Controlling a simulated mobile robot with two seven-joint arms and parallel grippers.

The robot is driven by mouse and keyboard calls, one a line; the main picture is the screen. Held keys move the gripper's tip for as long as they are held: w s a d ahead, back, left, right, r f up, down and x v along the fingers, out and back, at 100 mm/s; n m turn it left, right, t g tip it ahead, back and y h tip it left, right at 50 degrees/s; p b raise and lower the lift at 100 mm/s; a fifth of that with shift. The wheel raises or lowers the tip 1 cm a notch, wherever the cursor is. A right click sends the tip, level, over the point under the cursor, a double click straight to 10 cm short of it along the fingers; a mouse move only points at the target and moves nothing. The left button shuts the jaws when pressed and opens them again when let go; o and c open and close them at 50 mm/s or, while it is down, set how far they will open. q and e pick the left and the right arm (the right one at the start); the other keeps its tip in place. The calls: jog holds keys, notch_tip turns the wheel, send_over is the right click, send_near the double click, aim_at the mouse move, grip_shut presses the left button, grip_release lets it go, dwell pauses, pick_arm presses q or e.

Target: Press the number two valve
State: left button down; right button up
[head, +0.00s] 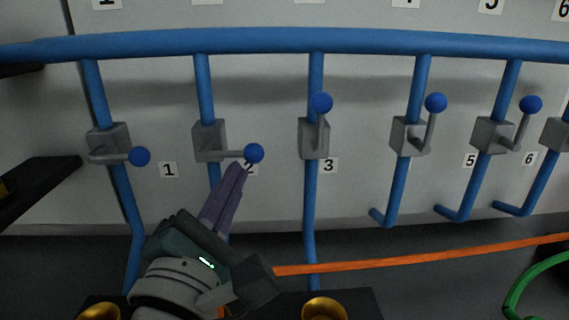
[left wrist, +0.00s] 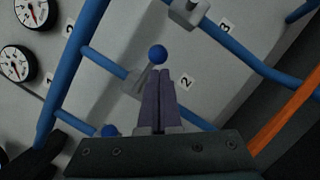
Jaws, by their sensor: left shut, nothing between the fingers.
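The number two valve is a grey block (head: 209,138) on a blue vertical pipe. Its lever points sideways to the right and ends in a blue ball (head: 253,153). The "2" label (head: 252,170) is partly hidden behind my fingertips. My left gripper (head: 242,167) has its purple fingers shut and empty, with the tips just below the ball. In the left wrist view the same ball (left wrist: 157,54) sits just beyond the fingertips (left wrist: 160,72), with the "2" label (left wrist: 187,81) to the right. I cannot tell whether the tips touch the ball. My right gripper is not in view.
The number one valve's ball (head: 140,156) is at left, its lever also sideways. The number three valve's ball (head: 321,103) and those farther right stand raised. A blue header pipe (head: 280,43) runs above. An orange bar (head: 420,257) crosses low at right. Gauges (left wrist: 31,12) show in the wrist view.

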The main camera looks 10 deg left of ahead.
pick_arm(q)
jog(key=shift+w+d, duration=0.1)
dwell(0.5)
jog(key=shift+r+n+b, duration=0.15)
jog(key=shift+n+b, duration=0.3)
jog(key=shift+n, duration=0.05)
